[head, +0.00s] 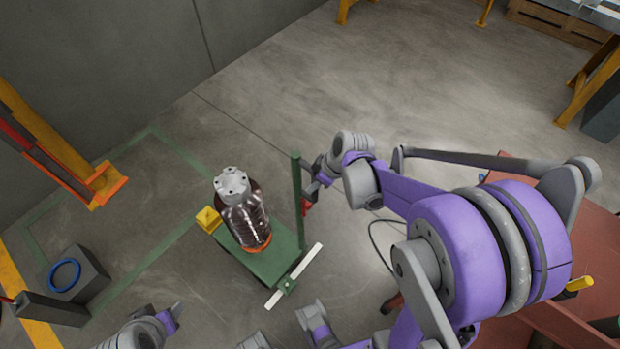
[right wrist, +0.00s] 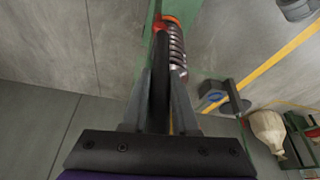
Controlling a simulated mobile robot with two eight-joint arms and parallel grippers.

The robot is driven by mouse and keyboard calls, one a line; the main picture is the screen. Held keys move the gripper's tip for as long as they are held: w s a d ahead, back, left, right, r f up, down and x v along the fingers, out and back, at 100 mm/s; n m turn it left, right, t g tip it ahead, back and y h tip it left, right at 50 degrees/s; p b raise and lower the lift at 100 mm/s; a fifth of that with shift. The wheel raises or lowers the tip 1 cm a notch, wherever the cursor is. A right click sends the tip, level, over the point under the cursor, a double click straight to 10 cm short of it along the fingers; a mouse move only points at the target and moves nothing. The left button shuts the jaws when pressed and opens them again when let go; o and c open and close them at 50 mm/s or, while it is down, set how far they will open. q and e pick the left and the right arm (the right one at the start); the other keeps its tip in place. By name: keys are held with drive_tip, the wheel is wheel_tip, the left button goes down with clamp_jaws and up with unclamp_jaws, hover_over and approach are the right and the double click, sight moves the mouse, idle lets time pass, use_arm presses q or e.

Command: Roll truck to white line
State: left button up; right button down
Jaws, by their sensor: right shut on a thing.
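The truck (head: 262,265) is a low green platform on the floor with a tall green post (head: 297,195) at its right side. A dark ribbed cylinder with a grey flanged top (head: 243,212) stands upright on it, above an orange ring. The white line (head: 312,258) crosses the truck's lower right end; a small green part overlaps its middle. My right gripper (head: 308,198) is shut on the green post, which also shows beyond the fingers in the right wrist view (right wrist: 152,22). Part of my left arm shows at the bottom left; its finger state is unclear.
A yellow block (head: 208,219) sits at the truck's far left end. A dark grey block with a blue ring (head: 64,275) stands at left. An orange-yellow post (head: 60,150) rises beside the wall. Open concrete floor lies behind the truck and to its upper right.

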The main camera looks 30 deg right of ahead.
drive_tip(key=shift+s, duration=0.1)
idle(0.3)
drive_tip(key=c, duration=0.7)
unclamp_jaws()
drive_tip(key=p+v, duration=0.2)
drive_tip(key=v, duration=0.9)
drive_tip(key=shift+s+a+r+m+t+h+p, duration=0.3)
drive_tip(key=shift+s+a+r+m+p, duration=0.8)
drive_tip(key=shift+s+a, duration=0.5)
drive_tip(key=shift+s+a+r+m+t+h+p, duration=0.25)
drive_tip(key=shift+s+a+r+m+h+p, duration=0.2)
drive_tip(key=shift+s+a+r+m+p, duration=1.05)
drive_tip(key=shift+s+a+r+m+t+h+p, duration=0.45)
drive_tip(key=shift+s+a+p, duration=0.6)
drive_tip(key=shift+a, duration=0.95)
